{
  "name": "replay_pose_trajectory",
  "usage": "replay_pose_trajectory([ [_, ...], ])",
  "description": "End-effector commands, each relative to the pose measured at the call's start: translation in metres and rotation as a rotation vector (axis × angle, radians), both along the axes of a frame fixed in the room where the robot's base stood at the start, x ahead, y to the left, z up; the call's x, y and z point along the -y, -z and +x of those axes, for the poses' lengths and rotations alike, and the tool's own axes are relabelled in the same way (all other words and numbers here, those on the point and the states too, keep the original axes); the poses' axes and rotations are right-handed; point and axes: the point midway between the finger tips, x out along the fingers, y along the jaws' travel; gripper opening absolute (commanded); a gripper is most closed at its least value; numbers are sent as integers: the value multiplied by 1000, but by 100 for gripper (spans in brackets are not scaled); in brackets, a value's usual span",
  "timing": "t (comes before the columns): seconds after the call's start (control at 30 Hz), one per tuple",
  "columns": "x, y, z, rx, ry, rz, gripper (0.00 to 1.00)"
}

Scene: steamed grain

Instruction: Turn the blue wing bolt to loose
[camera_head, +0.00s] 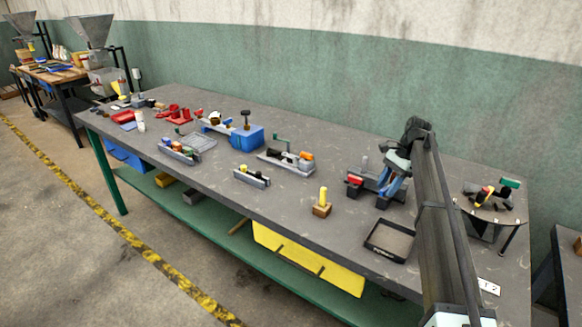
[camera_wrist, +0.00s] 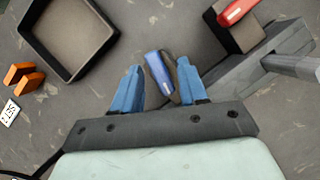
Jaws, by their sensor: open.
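The blue wing bolt (camera_wrist: 158,70) shows in the wrist view as a narrow, slightly tilted blue bar. My gripper (camera_wrist: 159,67) is open, with one blue finger on each side of the bar. Narrow gaps show at the sides, and I cannot tell whether either finger touches it. In the head view my gripper (camera_head: 391,187) is over the dark fixture (camera_head: 367,179) on the right part of the bench. The wing bolt cannot be made out there, behind or among the fingers.
A dark block with a red top (camera_wrist: 238,10) and a grey bar (camera_wrist: 260,72) lie close to the right finger. An empty black tray (camera_wrist: 70,38) is at upper left. Orange pieces (camera_wrist: 22,78) lie farther left. A wooden block with a yellow peg (camera_head: 322,205) stands left of the fixture.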

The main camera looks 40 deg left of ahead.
Motion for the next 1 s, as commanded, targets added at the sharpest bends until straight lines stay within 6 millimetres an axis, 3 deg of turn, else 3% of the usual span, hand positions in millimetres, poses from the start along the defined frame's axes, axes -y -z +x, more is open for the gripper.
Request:
replay_pose_trajectory([
  [1.0, 3, 0, -7, 2, 941, 1, 43],
])
